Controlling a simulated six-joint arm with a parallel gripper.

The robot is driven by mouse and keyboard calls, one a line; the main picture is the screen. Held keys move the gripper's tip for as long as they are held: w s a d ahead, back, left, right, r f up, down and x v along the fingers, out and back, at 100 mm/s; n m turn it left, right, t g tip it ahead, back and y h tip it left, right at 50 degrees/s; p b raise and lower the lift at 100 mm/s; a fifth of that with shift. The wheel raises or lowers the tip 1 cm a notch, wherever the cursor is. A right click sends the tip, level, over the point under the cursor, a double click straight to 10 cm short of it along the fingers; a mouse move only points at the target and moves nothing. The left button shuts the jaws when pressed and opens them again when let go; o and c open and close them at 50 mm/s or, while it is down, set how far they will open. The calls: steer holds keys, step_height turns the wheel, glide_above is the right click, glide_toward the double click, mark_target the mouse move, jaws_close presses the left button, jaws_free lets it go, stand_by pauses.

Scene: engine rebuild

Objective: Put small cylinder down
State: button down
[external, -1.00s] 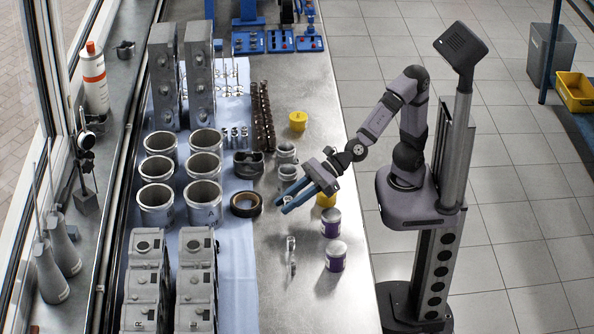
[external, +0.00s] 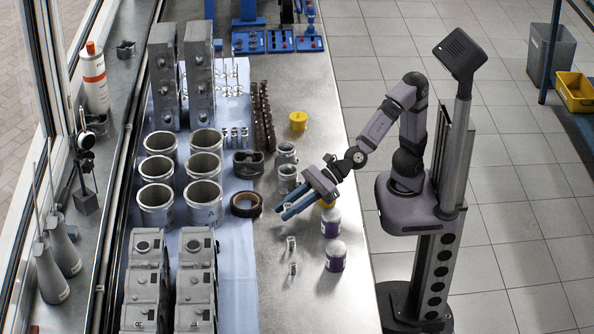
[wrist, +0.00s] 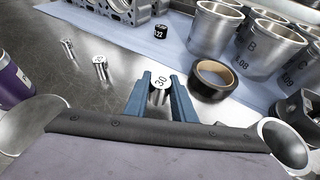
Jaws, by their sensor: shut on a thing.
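My gripper (external: 281,212) is low over the metal bench, its blue fingers pointing left and down. In the wrist view, my gripper (wrist: 160,90) is shut on a small silver cylinder (wrist: 160,82) with "30" on its pale end face. The fingers hide its sides; I cannot tell if it touches the bench. Two similar small cylinders stand apart on bare metal, the nearer one (wrist: 100,66) and the farther one (wrist: 68,47) in the wrist view. In the external view they are in front of the gripper (external: 291,243) (external: 293,268).
Large metal sleeves (external: 205,200) stand on the cloth. Purple-labelled cans (external: 335,257) stand near the bench's right edge. Bare metal lies around the small cylinders.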

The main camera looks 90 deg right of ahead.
steer(key=shift+f, duration=0.15)
steer(key=c, duration=1.5)
jaws_free()
steer(key=shift+s+f, duration=0.1)
steer(key=shift+f, duration=0.1)
steer(key=shift+r, duration=0.1)
steer(key=shift+r+p, duration=0.6)
steer(key=shift+p, duration=0.25)
steer(key=shift+s+d+r, duration=0.1)
steer(key=shift+s+r, duration=0.1)
steer(key=shift+r, duration=0.05)
steer(key=p+v, duration=0.2)
steer(key=v, duration=0.3)
steer(key=shift+r+p, duration=0.25)
steer(key=shift+p, duration=0.15)
steer(key=shift+p+v, duration=0.8)
steer(key=shift+p, duration=0.15)
steer(key=shift+f, duration=0.15)
